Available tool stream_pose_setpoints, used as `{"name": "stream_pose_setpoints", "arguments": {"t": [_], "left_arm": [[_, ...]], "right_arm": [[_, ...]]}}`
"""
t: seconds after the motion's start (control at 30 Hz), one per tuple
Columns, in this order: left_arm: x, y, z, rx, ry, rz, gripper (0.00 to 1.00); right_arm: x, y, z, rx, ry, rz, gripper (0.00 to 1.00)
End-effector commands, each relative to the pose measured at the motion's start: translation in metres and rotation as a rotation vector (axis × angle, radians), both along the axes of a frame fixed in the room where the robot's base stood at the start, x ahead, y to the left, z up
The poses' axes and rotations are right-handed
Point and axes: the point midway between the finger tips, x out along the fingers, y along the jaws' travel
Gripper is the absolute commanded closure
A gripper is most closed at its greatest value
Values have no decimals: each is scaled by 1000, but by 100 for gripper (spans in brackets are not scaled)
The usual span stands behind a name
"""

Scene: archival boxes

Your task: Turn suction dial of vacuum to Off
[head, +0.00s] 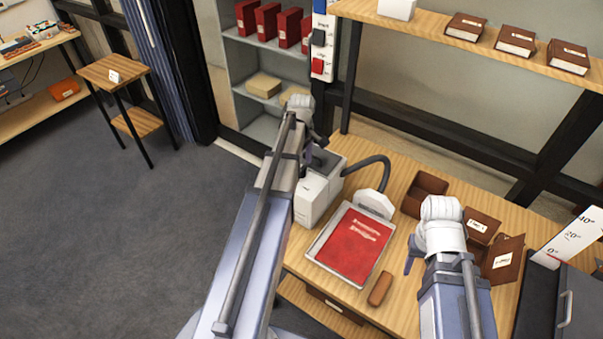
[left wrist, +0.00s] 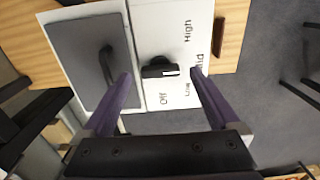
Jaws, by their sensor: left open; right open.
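The vacuum (head: 318,195) is a white box on the wooden table, with a dark hose. In the left wrist view its white panel (left wrist: 160,20) carries the black suction dial (left wrist: 158,67) and the labels Off, Low, Mid and High. The dial's white mark faces right, towards Mid and Low; I cannot tell exactly which. Mid is partly covered by a fingertip. My left gripper (left wrist: 160,77) is open, its fingers on either side of the dial, with no clear contact. It also shows above the vacuum in the head view (head: 318,155). My right gripper (head: 411,256) is open and empty over the table.
A red book (head: 353,245) lies in a tray right of the vacuum. A brown block (head: 381,289) and open brown boxes (head: 424,192) are near my right arm. A shelf unit (head: 243,85) stands behind.

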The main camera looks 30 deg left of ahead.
Motion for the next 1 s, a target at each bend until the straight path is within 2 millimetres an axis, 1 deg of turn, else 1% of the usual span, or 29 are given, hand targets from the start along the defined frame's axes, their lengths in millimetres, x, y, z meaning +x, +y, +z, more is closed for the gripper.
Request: {"name": "stream_pose_setpoints", "arguments": {"t": [0.03,0.1,0.43,1.0], "left_arm": [[0,0,-10,0,0,0,5],[0,0,-13,0,0,0,5],[0,0,-13,0,0,0,5],[0,0,-13,0,0,0,69]], "right_arm": [[0,0,-10,0,0,0,50],[0,0,-13,0,0,-1,50],[0,0,-13,0,0,-1,50],[0,0,-13,0,0,-1,50]]}}
